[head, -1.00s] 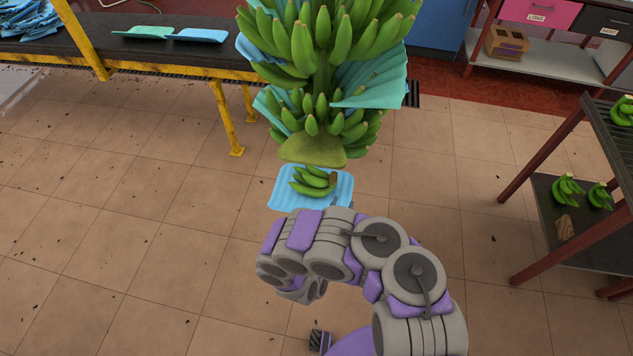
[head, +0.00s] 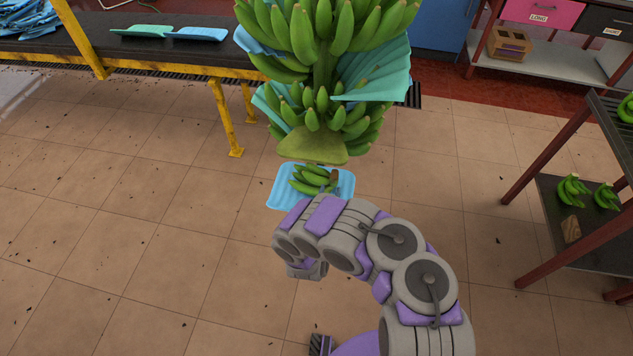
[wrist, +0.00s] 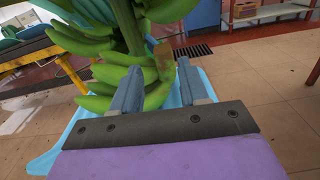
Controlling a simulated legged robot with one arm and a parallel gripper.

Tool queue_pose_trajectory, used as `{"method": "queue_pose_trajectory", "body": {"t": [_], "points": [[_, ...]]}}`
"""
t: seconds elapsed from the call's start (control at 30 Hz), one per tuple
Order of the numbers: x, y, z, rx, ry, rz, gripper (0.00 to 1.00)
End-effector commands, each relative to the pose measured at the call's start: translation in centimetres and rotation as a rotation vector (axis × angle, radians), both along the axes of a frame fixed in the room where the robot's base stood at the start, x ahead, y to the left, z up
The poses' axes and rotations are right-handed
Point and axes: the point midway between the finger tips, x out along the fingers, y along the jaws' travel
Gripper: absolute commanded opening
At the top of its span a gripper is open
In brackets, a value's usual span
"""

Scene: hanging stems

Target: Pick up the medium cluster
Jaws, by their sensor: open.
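A green banana cluster (head: 312,178) lies on a light blue sheet (head: 281,198) below the hanging bunch. It looks like the medium cluster, but its size class cannot be told for certain. In the wrist view my gripper (wrist: 158,65) is open, with its two grey fingers apart. The cluster (wrist: 158,95) shows beyond and between the fingers, its brown cut crown near the fingertips. I cannot tell whether the fingers touch it. The blue sheet (wrist: 70,140) spreads beneath. In the head view my arm hides the gripper.
The hanging banana bunch (head: 325,60) with blue-green sheets is close above the cluster. A dark table with yellow legs (head: 228,118) stands at left. At right a shelf (head: 560,230) holds more clusters (head: 572,188). Tiled floor is open between them.

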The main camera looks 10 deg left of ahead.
Motion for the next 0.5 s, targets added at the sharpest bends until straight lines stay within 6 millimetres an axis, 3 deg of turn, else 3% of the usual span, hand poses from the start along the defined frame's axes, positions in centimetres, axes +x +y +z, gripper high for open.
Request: {"method": "queue_pose_trajectory", "body": {"t": [0.17, 0.5], "points": [[1.0, -0.1, -0.1, 0.0, -0.001, -0.002, 0.44], [5.3, -0.5, -0.7, 0.004, -0.001, -0.004, 0.44]]}}
